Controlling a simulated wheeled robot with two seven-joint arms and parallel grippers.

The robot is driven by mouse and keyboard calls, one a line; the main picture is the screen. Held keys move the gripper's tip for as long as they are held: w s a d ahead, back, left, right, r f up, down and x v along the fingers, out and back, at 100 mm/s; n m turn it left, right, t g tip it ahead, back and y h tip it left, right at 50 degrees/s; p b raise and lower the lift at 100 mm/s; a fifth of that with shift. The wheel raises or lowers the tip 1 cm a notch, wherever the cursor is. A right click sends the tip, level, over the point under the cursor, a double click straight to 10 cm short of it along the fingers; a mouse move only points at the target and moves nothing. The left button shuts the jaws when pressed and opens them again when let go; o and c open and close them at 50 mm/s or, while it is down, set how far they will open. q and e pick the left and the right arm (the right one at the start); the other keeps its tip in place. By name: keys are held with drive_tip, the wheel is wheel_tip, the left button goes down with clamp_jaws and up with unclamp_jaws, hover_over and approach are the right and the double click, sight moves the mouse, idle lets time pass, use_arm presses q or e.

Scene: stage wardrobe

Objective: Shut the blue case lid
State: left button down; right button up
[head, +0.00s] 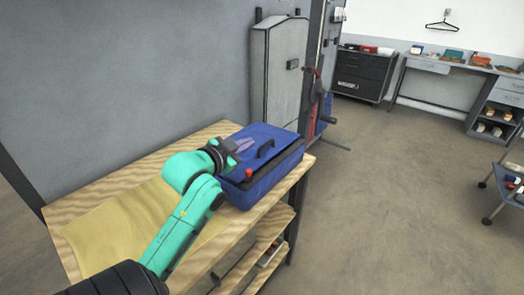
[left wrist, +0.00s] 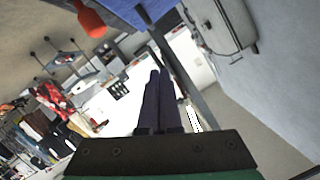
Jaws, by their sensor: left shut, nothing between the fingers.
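The blue case (head: 277,178) stands on the right end of the wooden table. Its blue lid (head: 283,136) lies over it, with a black handle (head: 265,149) on top and a red knob (head: 249,173) near the front left corner. A dark band runs along the rim below the lid; I cannot tell whether the lid is fully shut. My left gripper (head: 243,145) is shut and empty, at the lid's left part; contact is unclear. In the left wrist view its fingers (left wrist: 160,80) are together, with the red knob (left wrist: 90,18) and some blue (left wrist: 130,8) at the top. My right gripper is not in view.
The table (head: 95,205) carries a tan cloth or sheet (head: 140,222) left of the case, under my arm. A lower shelf (head: 262,250) holds small items. A grey cabinet (head: 280,70) stands behind. The floor (head: 400,200) to the right is open, with a cart (head: 510,185) at the far edge.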

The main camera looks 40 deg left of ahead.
use_arm(q)
drive_tip(key=p+x, duration=0.1)
drive_tip(key=x, duration=0.2)
drive_tip(key=d+x, duration=0.1)
drive_tip(key=x, duration=0.2)
drive_tip(key=p+x, duration=0.1)
drive_tip(key=x, duration=0.3)
drive_tip(key=shift+w+d+r+p, duration=0.1)
drive_tip(key=shift+d+r+p, duration=0.05)
drive_tip(key=shift+r+p, duration=0.15)
drive_tip(key=f, duration=0.1)
drive_tip(key=a+f, duration=0.1)
drive_tip(key=f, duration=0.1)
drive_tip(key=shift+w+a+f+p, duration=0.15)
drive_tip(key=shift+w+p, duration=0.15)
drive_tip(key=shift+s+a+f, duration=0.1)
drive_tip(key=shift+a+f, duration=0.1)
drive_tip(key=shift+f, duration=0.1)
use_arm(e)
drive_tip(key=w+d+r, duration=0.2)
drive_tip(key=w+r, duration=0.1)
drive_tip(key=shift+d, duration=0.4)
use_arm(q)
drive_tip(key=shift+f, duration=0.1)
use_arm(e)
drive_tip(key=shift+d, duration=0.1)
